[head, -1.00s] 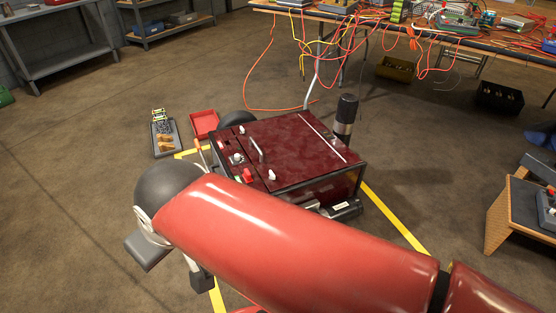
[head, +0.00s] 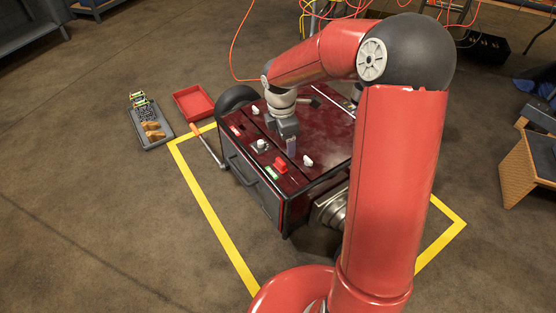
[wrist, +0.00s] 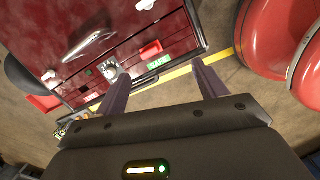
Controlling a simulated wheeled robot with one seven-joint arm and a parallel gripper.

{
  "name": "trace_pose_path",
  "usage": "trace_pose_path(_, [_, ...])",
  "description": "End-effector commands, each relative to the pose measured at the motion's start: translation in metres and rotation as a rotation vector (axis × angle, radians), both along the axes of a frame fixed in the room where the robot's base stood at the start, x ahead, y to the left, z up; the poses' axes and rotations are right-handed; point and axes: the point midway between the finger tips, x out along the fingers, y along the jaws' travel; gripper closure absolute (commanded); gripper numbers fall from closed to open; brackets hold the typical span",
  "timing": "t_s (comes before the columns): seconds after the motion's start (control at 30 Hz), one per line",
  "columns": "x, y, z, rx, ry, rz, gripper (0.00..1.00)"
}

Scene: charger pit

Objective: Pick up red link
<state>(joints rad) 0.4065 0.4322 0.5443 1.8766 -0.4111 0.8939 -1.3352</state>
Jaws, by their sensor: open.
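The red link (head: 281,165) is a small red block on the near part of the dark red cart top (head: 318,138), beside a green label. It also shows in the wrist view (wrist: 151,49), beyond and roughly between the fingertips.
White-grey knobs (head: 308,161) and (head: 261,146) stand on the cart top near the red link. A metal handle (wrist: 90,43) rises from the top. A red tray (head: 194,103) and a grey tray of parts (head: 141,136) lie on the floor left. Yellow tape (head: 215,222) surrounds the cart.

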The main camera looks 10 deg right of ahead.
Motion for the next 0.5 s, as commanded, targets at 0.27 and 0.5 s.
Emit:
trace_pose_path(0.27, [0.032,0.001,-0.056,0.083,0.056,0.255,0.29])
trace_pose_path(0.5, [0.034,0.002,-0.082,0.089,0.06,0.279,0.29])
